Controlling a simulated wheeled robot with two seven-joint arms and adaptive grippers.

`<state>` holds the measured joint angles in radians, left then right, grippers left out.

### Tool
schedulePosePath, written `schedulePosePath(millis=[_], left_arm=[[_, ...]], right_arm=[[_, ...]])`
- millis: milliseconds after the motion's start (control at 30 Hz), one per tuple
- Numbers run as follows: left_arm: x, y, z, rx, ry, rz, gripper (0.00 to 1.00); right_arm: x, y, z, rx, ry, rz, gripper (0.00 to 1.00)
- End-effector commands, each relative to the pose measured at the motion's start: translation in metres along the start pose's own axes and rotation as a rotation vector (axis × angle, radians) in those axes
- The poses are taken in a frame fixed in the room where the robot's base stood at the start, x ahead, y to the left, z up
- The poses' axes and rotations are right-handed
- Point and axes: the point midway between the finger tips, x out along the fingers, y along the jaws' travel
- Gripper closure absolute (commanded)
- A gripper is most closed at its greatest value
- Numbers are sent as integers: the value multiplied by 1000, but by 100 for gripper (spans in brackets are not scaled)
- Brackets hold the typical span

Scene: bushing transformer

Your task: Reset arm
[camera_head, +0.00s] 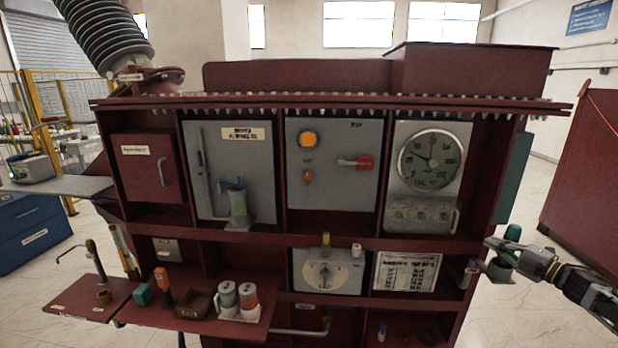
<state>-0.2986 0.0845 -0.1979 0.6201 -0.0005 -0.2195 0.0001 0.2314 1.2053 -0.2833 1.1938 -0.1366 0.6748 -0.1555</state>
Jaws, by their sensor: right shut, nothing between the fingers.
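My right gripper (496,252) comes in from the right edge, with its arm reaching to the lower right corner. It is shut and empty, close to the right side of the dark red transformer cabinet (300,245). A dark green rounded thing (513,232) shows just above the gripper; I cannot tell what it belongs to. Whether the gripper touches the cabinet is unclear. My left gripper is not in view.
The cabinet front has a round dial gauge (430,160), a red-handled switch panel (332,180) and a lower knob panel (327,271). A fold-out shelf (190,318) holds bottles and small items. A blue cabinet (35,230) stands left. A dark red panel (585,180) stands right.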

Motion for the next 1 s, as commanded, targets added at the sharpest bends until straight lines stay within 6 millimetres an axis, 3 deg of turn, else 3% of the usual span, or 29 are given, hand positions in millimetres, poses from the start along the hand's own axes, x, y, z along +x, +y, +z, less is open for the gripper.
schedulePosePath(millis=[200,500,700,1000], left_arm=[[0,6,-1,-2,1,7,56],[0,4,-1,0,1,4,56],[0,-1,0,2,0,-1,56],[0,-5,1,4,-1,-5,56]], right_arm=[[32,-60,-40,124,-67,-17,100],[59,-134,-100,306,-187,-54,100],[65,-175,-143,426,-273,-90,100],[59,-227,-209,610,-413,-161,100]])
